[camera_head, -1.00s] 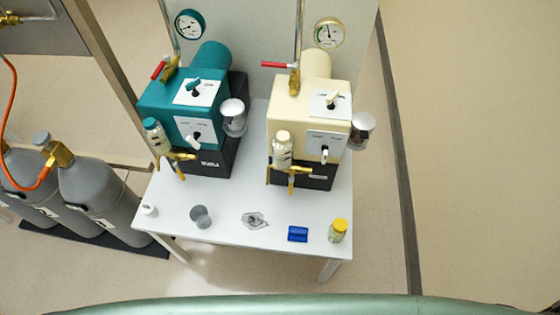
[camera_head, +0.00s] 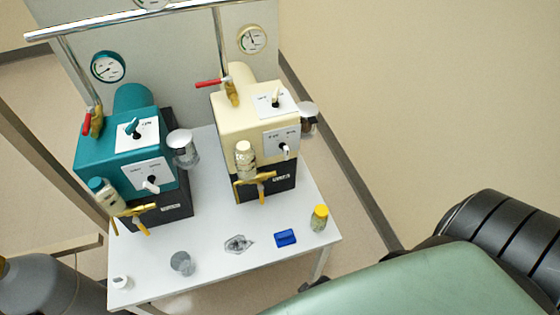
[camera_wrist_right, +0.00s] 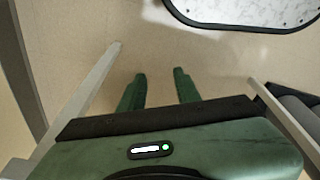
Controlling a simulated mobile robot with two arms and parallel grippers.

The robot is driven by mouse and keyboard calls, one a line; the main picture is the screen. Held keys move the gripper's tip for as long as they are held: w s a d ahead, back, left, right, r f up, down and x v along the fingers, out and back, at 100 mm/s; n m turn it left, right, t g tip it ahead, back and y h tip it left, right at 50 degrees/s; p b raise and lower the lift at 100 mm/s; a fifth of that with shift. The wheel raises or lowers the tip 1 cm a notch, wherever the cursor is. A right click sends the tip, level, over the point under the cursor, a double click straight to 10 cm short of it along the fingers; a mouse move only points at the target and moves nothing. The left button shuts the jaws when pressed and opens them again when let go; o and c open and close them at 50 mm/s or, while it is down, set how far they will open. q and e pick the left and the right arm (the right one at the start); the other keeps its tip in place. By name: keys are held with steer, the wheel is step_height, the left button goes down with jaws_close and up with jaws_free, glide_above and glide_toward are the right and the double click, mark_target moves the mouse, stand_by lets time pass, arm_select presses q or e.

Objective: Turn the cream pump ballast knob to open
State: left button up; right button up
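The cream pump (camera_head: 243,125) stands on the white table, right of the teal pump, in the head view. It has a pale lever-like knob (camera_head: 275,96) on a white plate on its top and another pale knob (camera_head: 285,151) on a white plate on its front. The plate lettering is too small to read, so I cannot tell which is the ballast knob or its setting. My right gripper (camera_wrist_right: 160,72) shows in the right wrist view with its two green fingers apart and nothing between them. It is away from the pump. My left gripper is not in view.
The teal pump (camera_head: 125,150) stands left on the white table (camera_head: 205,255). A yellow-capped jar (camera_head: 319,218), a blue block (camera_head: 285,237) and small items lie along the table's front. A red-handled valve (camera_head: 228,88) rises behind the cream pump.

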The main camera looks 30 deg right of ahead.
mark_target(287, 155)
steer(key=w+d+r+n+t+h+b, duration=0.1)
steer(key=w+r+b, duration=0.1)
steer(key=w+r, duration=0.35)
steer(key=w+d+r+t+b, duration=0.1)
steer(key=w+r, duration=0.1)
steer(key=r, duration=0.7)
steer(key=w+d+r+n+t+h+b, duration=0.1)
steer(key=w+d+r+n+t+h, duration=0.45)
steer(key=r, duration=0.45)
steer(key=w+d+r+n+t+h+b, duration=0.1)
steer(key=w+d+r+n+t+h, duration=0.25)
steer(key=d+r+n, duration=0.55)
steer(key=w+a+n+t+y, duration=0.1)
steer(key=w+a+n+y, duration=0.1)
steer(key=n, duration=0.3)
steer(key=w+a+r+n+t+y+p, duration=0.1)
steer(key=w+a+n+t+y, duration=0.1)
steer(key=w+n, duration=0.3)
steer(key=w+a+r+n+t+y+p, duration=0.1)
steer(key=w+a+n, duration=0.1)
steer(key=n, duration=0.3)
steer(key=shift+w+a+n+t+y, duration=0.1)
steer(key=shift+w+n+t+y, duration=0.25)
steer(key=shift+w, duration=0.45)
steer(key=shift+w+f, duration=0.1)
steer(key=shift+w, duration=0.5)
